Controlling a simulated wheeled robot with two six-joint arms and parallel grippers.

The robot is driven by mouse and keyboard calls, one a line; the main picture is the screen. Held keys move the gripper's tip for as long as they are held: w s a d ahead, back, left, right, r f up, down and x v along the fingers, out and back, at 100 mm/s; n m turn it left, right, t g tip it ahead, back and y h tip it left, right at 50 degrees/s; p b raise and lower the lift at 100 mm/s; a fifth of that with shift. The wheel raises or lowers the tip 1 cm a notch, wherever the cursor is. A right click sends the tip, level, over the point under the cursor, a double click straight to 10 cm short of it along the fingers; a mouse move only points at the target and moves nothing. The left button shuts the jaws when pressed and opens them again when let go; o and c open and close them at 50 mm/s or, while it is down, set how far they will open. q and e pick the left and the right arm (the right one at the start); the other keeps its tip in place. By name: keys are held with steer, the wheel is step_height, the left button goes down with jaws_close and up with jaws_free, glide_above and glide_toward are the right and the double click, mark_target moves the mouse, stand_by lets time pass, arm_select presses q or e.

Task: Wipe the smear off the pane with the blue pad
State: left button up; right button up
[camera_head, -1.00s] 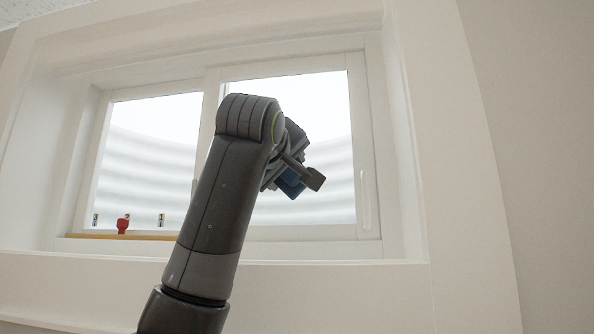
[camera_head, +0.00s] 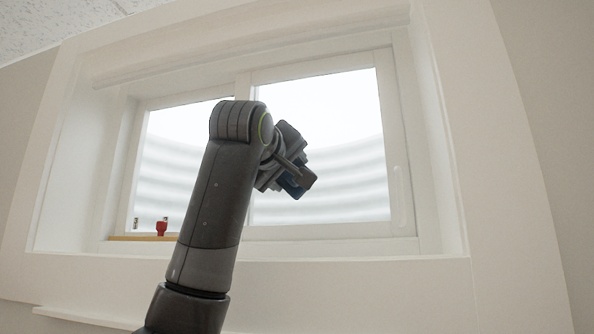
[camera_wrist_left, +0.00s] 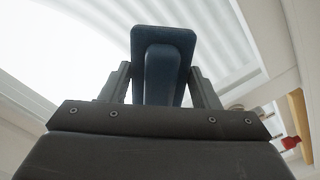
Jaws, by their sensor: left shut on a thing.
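My left gripper (camera_head: 299,182) is up in front of the window's right pane (camera_head: 335,130). It is shut on the blue pad (camera_head: 290,188), which shows mostly hidden behind a finger in the head view. In the left wrist view the blue pad (camera_wrist_left: 163,45) stands between the two fingers (camera_wrist_left: 163,84), its grip held and its flat face beyond. I cannot tell whether the pad touches the glass. No smear can be made out on the pane. My right gripper is not in view.
The white window frame (camera_head: 400,150) sits in a deep recess with a sill (camera_head: 330,258) below. A wooden strip (camera_head: 140,238) with a red item (camera_head: 162,227) and a small dark item (camera_head: 136,224) lies at the left pane's foot.

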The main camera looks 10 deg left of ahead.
arm_select(q)
steer(key=shift+w+a+f, duration=0.1)
steer(key=shift+a, duration=0.85)
steer(key=s+b, duration=0.3)
steer(key=s, duration=0.3)
steer(key=shift+b, duration=0.4)
steer(key=s+b, duration=0.1)
steer(key=s, duration=0.2)
steer(key=shift+b, duration=0.35)
steer(key=shift+w, duration=0.1)
